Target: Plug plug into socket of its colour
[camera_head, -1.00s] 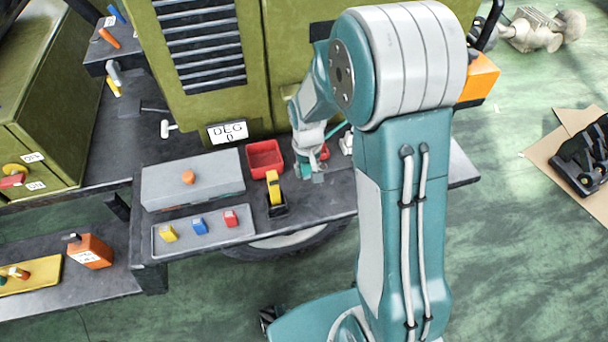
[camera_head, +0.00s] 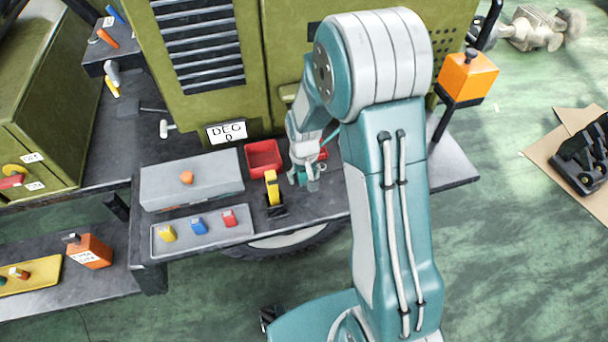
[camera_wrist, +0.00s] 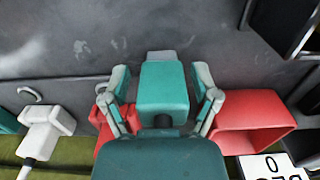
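Yellow (camera_head: 167,233), blue (camera_head: 199,226) and red (camera_head: 229,218) small blocks, which look like the plugs, stand in a row on a shallow grey tray (camera_head: 246,232) at the front left of the bench. A grey box (camera_head: 215,186) with an orange knob (camera_head: 187,177) lies behind the tray. I cannot make out sockets. My gripper (camera_head: 312,186) is over the bench, right of the tray and of a yellow-and-black item (camera_head: 272,188).
A red bin (camera_head: 250,158) stands behind the yellow-and-black item; it also shows in the wrist view (camera_wrist: 262,108). A sign (camera_head: 227,132) is on the green machine behind. An orange box (camera_head: 467,76) stands at the right.

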